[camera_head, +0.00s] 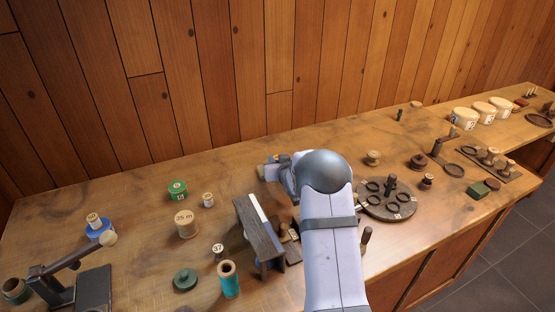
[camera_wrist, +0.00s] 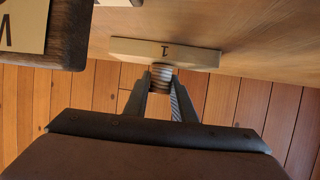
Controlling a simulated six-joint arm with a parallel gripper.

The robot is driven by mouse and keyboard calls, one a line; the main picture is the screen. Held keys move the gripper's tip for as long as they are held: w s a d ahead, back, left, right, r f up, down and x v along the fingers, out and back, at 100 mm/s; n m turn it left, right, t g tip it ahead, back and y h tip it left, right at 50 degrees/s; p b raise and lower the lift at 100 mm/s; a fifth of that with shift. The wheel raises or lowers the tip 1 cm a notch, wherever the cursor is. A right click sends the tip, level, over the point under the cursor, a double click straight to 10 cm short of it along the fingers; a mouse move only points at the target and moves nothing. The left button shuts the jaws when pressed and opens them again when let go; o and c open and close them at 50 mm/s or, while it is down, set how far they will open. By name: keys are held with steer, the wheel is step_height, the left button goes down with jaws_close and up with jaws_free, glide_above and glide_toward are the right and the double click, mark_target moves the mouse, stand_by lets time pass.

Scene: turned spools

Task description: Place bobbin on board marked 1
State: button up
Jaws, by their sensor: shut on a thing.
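My gripper (camera_wrist: 160,92) is shut on a small brown wooden bobbin (camera_wrist: 162,71), seen at the fingertips in the wrist view. The pale board marked 1 (camera_wrist: 195,58) is just past the bobbin and partly overlapped by it. I cannot tell whether the bobbin touches the board. In the head view my gripper (camera_head: 271,170) is over the back middle of the bench, partly hidden by my arm. The bobbin and the marked board cannot be made out clearly there.
A dark wooden stand (camera_head: 258,235) is left of my arm. A 25 m spool (camera_head: 186,227), a green spool (camera_head: 177,190) and a teal spool (camera_head: 229,280) stand left. A round dark tray (camera_head: 386,204) lies right. The bench's back middle is mostly clear.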

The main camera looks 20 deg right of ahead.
steer(key=o, duration=1)
steer(key=shift+f, duration=0.1)
steer(key=shift+r, duration=0.25)
steer(key=shift+s, duration=0.25)
steer(key=b+v, duration=0.2)
steer(key=v, duration=0.9)
steer(key=shift+s+r, duration=0.15)
steer(key=shift+s, duration=0.05)
steer(key=shift+a, duration=0.15)
